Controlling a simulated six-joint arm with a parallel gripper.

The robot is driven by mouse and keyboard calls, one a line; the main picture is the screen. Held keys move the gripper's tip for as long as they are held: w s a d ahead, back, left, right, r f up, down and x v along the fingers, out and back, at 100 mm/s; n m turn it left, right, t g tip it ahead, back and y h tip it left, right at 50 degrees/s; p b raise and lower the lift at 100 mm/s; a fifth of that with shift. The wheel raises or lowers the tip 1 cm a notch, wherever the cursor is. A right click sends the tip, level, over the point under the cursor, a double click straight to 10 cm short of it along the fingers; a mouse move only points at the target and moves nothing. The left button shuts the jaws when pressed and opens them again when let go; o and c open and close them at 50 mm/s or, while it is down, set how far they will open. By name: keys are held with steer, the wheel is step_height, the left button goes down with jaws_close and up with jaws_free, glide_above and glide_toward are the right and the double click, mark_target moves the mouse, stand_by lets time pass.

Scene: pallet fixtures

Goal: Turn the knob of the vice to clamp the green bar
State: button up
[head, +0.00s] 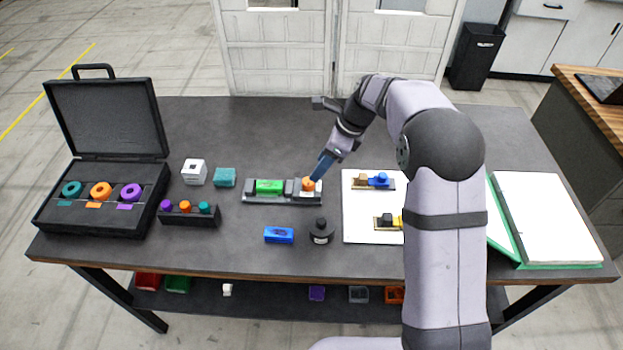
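The vice (256,199) is a dark fixture lying on the middle of the table. The green bar (269,186) lies in it between its dark jaws; whether the jaws touch the bar I cannot tell. The orange knob (309,184) is at the vice's right end, on a whitish block. My gripper (317,175) comes down from the upper right with its blue fingers at the knob. The fingers cover part of the knob. Whether they are closed on it or only beside it I cannot tell from this view.
A blue block (279,235) and a dark round bottle (321,232) stand in front of the vice. A teal block (225,177) and a white cube (194,172) are left of it. A white sheet (360,220) with small fixtures lies right. An open case (100,222) stands far left.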

mark_target(308, 184)
steer(key=shift+p+x, duration=1.25)
steer(key=shift+x, duration=2.45)
steer(key=c, duration=1.1)
